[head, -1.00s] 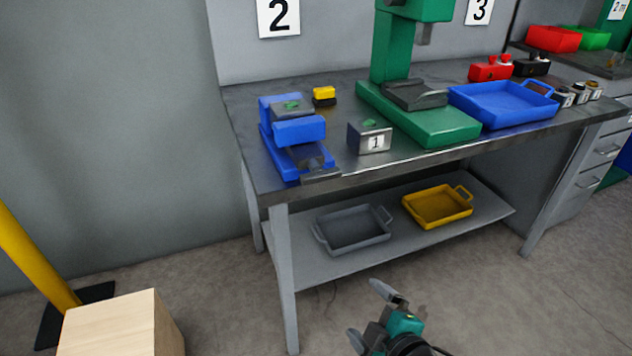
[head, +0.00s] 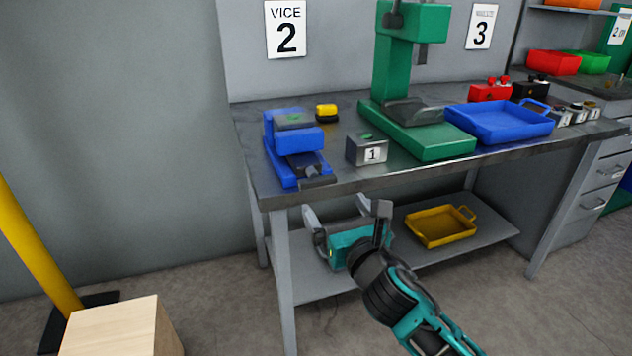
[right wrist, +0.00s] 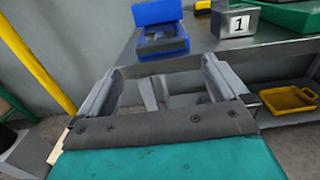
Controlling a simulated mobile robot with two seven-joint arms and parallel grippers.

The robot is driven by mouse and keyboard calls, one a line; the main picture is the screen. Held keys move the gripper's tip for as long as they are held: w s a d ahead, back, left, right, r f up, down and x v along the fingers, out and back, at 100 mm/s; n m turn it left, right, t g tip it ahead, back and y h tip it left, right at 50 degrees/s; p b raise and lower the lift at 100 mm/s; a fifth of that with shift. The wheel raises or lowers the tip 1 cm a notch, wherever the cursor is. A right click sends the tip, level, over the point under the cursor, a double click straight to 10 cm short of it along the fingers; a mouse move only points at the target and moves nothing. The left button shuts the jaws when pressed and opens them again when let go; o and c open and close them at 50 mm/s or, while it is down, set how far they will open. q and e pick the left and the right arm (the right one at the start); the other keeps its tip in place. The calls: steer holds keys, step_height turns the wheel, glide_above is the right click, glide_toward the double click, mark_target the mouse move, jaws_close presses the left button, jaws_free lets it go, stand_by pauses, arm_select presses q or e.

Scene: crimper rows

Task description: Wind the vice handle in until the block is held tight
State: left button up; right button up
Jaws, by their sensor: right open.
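The blue vice (head: 298,142) stands at the left front of the workbench. A grey block with a green mark (head: 292,120) sits at its jaws; I cannot tell if they touch it. A dark handle bar (head: 318,182) is at the vice's front end, by the table edge. My right gripper (head: 335,209) is open and empty, in front of the bench and below the vice in the head view. In the right wrist view the vice (right wrist: 158,38) is beyond and above the open fingers (right wrist: 160,75). My left gripper is not in view.
A block marked 1 (head: 368,151) and a green press (head: 425,147) stand right of the vice, with a blue tray (head: 500,132) beyond. A small yellow thing (head: 326,112) lies behind. The bench's front edge (head: 400,178) is near my gripper. A yellow tray (head: 440,226) is on the lower shelf.

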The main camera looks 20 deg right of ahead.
mark_target(319, 182)
steer(key=w+b, duration=0.1)
steer(key=w, duration=1)
steer(key=shift+a, duration=0.2)
steer(key=c, duration=0.7)
steer(key=shift+m, duration=0.4)
